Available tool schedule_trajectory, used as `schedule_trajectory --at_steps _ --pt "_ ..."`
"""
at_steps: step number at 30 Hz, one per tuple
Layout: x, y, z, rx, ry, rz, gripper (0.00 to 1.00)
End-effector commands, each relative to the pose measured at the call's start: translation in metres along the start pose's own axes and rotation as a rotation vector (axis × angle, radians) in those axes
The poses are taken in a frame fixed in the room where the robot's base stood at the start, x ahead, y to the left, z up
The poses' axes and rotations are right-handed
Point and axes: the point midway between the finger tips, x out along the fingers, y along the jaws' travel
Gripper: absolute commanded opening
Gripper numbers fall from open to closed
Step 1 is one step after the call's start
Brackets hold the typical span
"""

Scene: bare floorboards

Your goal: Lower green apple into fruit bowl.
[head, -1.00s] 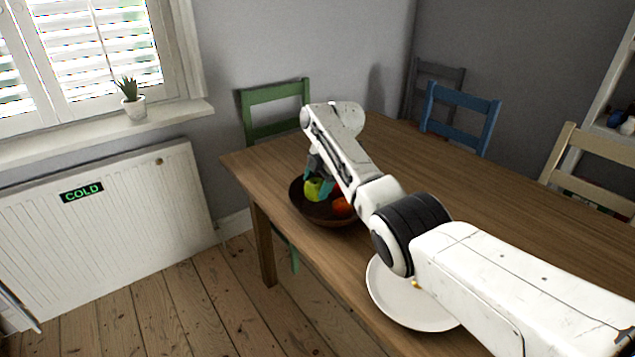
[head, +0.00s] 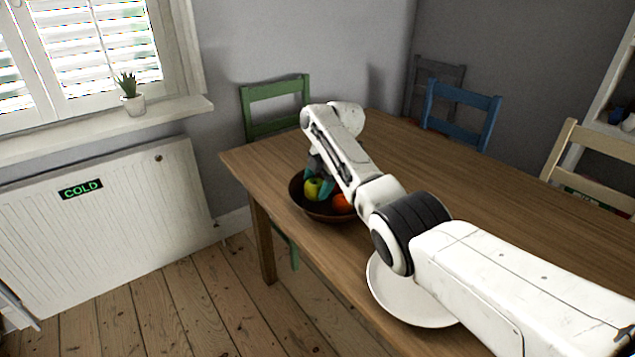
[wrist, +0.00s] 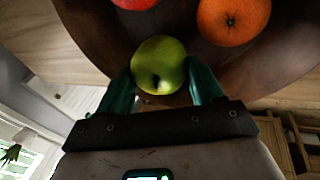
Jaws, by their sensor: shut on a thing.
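The green apple (head: 312,189) is between the teal fingers of my gripper (head: 319,188), over the inside of the dark brown fruit bowl (head: 322,215) on the table. In the wrist view the green apple (wrist: 159,65) sits between the two fingertips of my gripper (wrist: 160,85), which is shut on it. The bowl (wrist: 100,45) lies around and behind the apple. An orange (wrist: 233,20) and a red fruit (wrist: 135,3) are in the bowl, apart from the apple in the wrist view. The orange also shows in the head view (head: 341,203). I cannot tell whether the apple touches the bowl.
A white plate (head: 395,300) lies on the wooden table (head: 440,170), partly under my arm. Green (head: 275,95), blue (head: 460,105) and cream (head: 590,150) chairs stand around the table. A white radiator (head: 100,235) and a potted plant (head: 132,100) are at the left.

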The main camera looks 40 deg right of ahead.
Motion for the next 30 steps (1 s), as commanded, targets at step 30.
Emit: schedule_trajectory --at_steps 30 --pt "0.013 -0.004 0.002 0.0 0.0 0.0 0.33"
